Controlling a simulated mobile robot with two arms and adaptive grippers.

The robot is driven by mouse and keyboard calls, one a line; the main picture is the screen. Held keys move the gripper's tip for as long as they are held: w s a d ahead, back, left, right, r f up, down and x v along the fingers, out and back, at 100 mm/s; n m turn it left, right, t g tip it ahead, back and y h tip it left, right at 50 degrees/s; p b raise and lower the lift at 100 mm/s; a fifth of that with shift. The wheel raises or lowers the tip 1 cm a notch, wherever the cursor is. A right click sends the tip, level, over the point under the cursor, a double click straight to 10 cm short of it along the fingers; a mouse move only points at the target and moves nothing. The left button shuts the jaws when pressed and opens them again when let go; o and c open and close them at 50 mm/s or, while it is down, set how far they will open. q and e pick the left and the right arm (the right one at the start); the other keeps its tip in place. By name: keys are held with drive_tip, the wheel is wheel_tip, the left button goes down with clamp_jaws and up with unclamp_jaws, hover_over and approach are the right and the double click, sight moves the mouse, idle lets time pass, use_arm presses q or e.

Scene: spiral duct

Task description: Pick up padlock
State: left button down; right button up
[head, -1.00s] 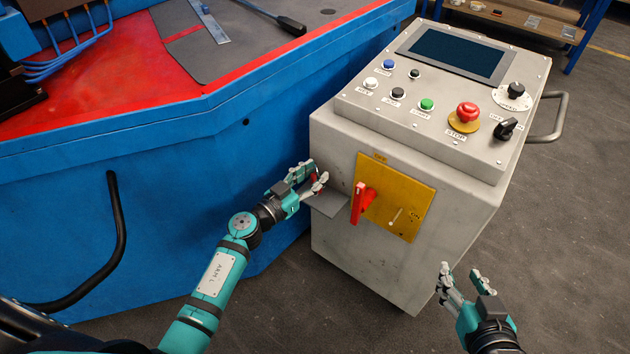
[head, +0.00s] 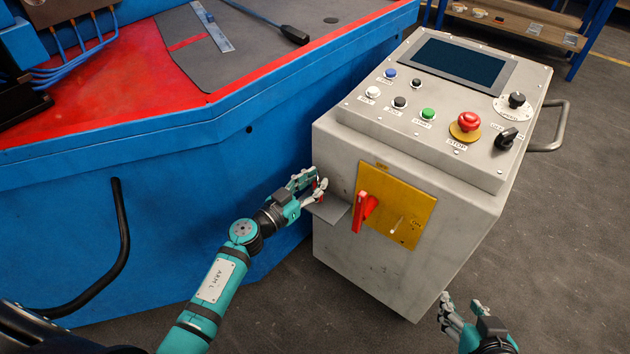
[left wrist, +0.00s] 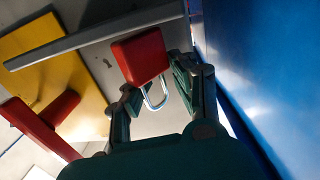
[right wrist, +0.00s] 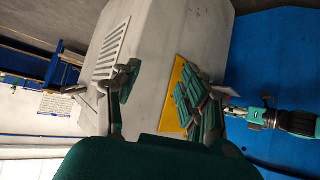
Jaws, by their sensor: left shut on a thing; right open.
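The padlock (left wrist: 140,57) has a red body and a silver shackle. In the left wrist view it sits between the fingertips of my left gripper (left wrist: 157,75), which is shut on its body, with the shackle pointing back toward the palm. In the head view my left gripper (head: 312,187) is beside the small grey shelf (head: 332,208) on the cabinet's left front, and the padlock is mostly hidden by the fingers. My right gripper (head: 459,312) is open and empty, low in front of the cabinet; it also shows in the right wrist view (right wrist: 155,85).
The grey control cabinet (head: 345,250) carries a yellow plate (head: 410,215) with a red switch handle (head: 364,211) just right of the shelf. A blue machine (head: 190,185) stands close on the left. Open floor (head: 560,250) lies to the right.

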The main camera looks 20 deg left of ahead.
sight(325, 153)
use_arm(q)
wheel_tip(325, 153, up, 3)
drive_tip(key=shift+f+p, duration=0.2)
drive_tip(key=shift+p, duration=0.75)
wheel_tip(325, 153, up, 3)
drive_tip(key=shift+f+p, duration=0.1)
drive_tip(key=shift+p, duration=1.15)
use_arm(e)
drive_tip(key=s+d+f+g+h, duration=0.1)
drive_tip(key=s+d+f+g, duration=0.15)
drive_tip(key=s, duration=0.35)
drive_tip(key=s+d+f+g+h, duration=0.1)
drive_tip(key=s+g, duration=0.3)
drive_tip(key=s, duration=0.1)
use_arm(q)
drive_tip(key=shift+r+p, duration=0.7)
drive_tip(key=shift+r, duration=0.2)
drive_tip(key=d+p+v, duration=0.1)
drive_tip(key=v, duration=1.8)
drive_tip(key=shift+s+f, duration=0.3)
drive_tip(key=shift+s, duration=0.35)
use_arm(e)
drive_tip(key=s+x, duration=0.1)
drive_tip(key=x, duration=0.8)
drive_tip(key=shift+s+a+f+g, duration=0.25)
drive_tip(key=shift+f+g, duration=0.1)
drive_tip(key=shift+f, duration=0.2)
use_arm(q)
drive_tip(key=shift+d, duration=0.1)
